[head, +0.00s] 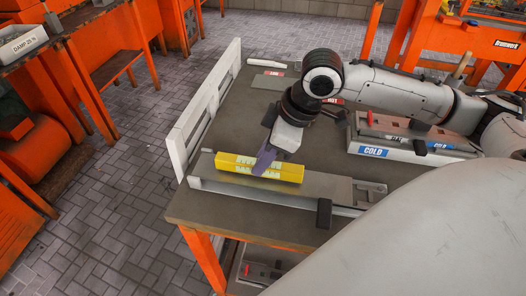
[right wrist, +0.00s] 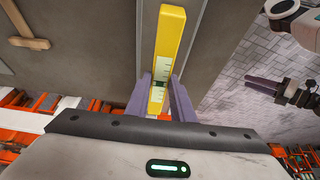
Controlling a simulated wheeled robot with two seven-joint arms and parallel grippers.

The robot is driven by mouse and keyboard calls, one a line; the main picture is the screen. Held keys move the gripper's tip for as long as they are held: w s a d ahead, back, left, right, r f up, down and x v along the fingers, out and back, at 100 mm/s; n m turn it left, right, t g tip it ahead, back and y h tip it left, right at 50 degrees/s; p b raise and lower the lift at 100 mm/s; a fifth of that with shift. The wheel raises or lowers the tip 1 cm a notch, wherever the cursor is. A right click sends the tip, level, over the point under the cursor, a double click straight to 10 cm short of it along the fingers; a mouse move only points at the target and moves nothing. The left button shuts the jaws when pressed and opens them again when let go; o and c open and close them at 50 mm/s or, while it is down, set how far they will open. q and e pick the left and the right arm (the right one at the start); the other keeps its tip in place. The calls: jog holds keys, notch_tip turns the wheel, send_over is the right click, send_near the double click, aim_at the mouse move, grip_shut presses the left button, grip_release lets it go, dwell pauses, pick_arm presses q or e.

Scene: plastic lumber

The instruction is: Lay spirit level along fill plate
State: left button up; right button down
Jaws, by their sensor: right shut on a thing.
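The yellow spirit level (head: 232,168) lies across the near left of the workbench in the head view, over the long grey-brown fill plate (head: 325,186) and roughly in line with it. I cannot tell whether it touches the plate. My right gripper (head: 264,162) is shut on the level near its middle, its purple fingers either side. In the right wrist view the level (right wrist: 170,35) runs away between the fingers (right wrist: 160,95), its pale label showing. My left gripper (right wrist: 263,86) shows small at the right there; its opening is unclear. It is out of the head view.
A white upright frame (head: 205,110) stands along the bench's left edge. A black block (head: 324,213) sits at the near rail. A tray marked COLD (head: 400,150) stands at the right. Red-labelled plates lie at the back. Orange benches stand around the paved floor.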

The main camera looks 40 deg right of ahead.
jog(key=shift+f, duration=0.55)
dwell(0.8)
jog(key=c, duration=1)
grip_release()
jog(key=shift+c, duration=0.2)
jog(key=shift+r, duration=0.15)
jog(key=shift+r, duration=3.45)
